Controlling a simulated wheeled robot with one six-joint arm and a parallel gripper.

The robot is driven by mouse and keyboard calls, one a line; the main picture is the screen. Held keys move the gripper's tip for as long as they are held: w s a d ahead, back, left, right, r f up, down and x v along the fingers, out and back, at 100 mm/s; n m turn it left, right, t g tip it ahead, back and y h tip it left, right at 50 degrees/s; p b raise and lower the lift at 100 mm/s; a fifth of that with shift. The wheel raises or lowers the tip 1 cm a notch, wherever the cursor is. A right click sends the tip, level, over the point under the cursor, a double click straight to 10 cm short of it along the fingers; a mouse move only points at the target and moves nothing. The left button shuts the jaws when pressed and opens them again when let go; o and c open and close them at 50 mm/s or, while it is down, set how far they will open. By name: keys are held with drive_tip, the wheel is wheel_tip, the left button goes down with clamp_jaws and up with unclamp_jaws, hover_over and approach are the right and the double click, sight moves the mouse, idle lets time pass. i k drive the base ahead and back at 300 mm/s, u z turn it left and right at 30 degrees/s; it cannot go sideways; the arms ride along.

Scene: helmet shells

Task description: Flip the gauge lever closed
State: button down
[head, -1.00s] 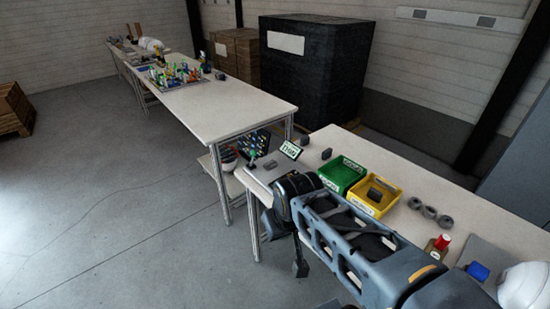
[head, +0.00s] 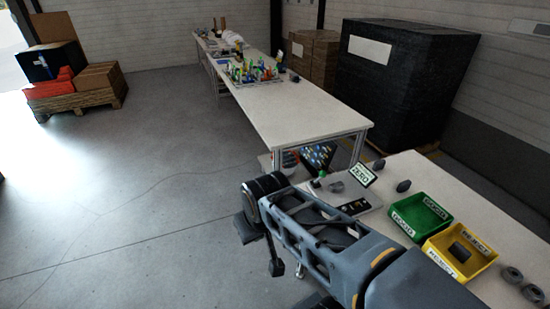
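The gauge (head: 352,209) is a flat grey device at the near left end of the right-hand table. A lever with a green knob (head: 322,174) stands up at its left back part. A small grey part (head: 337,187) sits beside the knob. A tilted display (head: 361,175) behind it seems to read ZERO. My arm covers the gauge's near left side. My gripper (head: 260,247) shows only as dark pieces beyond the arm's end, off the table's left side and apart from the lever. Its fingertips are too unclear to tell open from shut.
A green GOOD bin (head: 408,222) and a yellow REJECT bin (head: 440,262) stand right of the gauge, the yellow one holding a grey part. Loose grey parts (head: 404,186) lie on the table. A long white table (head: 300,117) stands behind; open floor is left.

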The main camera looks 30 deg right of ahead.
sight(322, 174)
drive_tip(key=u, duration=0.05)
drive_tip(key=i, duration=1.1)
drive_tip(key=z, duration=0.3)
